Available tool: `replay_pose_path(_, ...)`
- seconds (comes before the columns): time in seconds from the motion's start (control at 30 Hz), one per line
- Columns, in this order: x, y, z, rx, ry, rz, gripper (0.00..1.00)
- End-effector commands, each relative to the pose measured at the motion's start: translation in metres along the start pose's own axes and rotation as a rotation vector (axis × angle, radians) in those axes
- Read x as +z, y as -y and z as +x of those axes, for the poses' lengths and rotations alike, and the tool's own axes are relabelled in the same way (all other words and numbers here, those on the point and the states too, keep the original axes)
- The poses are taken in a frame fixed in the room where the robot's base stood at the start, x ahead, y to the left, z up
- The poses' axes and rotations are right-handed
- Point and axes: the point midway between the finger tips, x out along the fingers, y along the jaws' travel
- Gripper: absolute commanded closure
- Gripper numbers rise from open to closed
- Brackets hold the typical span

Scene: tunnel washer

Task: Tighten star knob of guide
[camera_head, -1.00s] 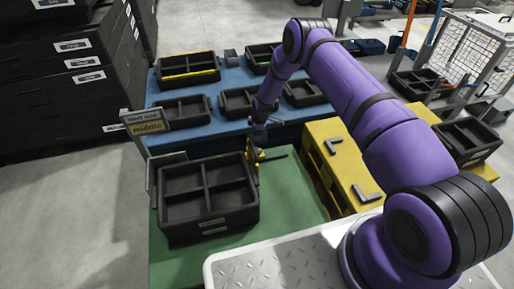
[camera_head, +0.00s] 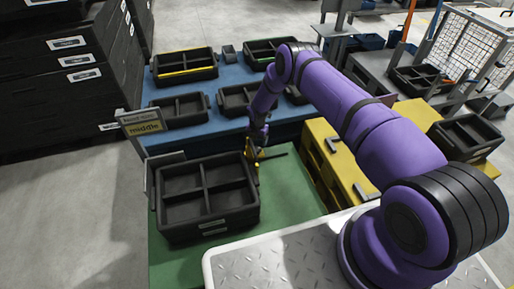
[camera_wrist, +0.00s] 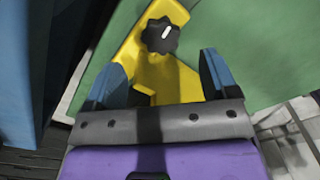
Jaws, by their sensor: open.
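The star knob (camera_wrist: 161,35) is black with a white mark on top. In the wrist view it sits on the yellow guide (camera_wrist: 172,75), just beyond my fingertips. My gripper (camera_wrist: 165,75) is open, with one blue-grey finger on each side of the guide. The knob lies ahead of the gap between the fingers, not between them. In the head view my gripper (camera_head: 257,150) is low over the green surface, beside the right side of the black divided crate (camera_head: 212,224). The yellow guide (camera_head: 250,153) shows only in part there, and the knob cannot be made out.
The green table (camera_head: 290,196) is clear to the right of the crate. A blue table (camera_head: 200,134) with several black crates stands behind. A sign reading "middle" (camera_head: 145,127) stands at the back left. A yellow block (camera_head: 350,167) with L-shaped brackets is at right.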

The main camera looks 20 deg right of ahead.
Motion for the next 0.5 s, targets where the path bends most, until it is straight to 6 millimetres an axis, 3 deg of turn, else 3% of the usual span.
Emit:
replay_pose_path(0.23,-0.001,0.001,0.040,-0.001,0.000,0.000,0.20)
replay_pose_path(0.5,0.000,0.000,0.060,0.000,0.000,0.002,0.20)
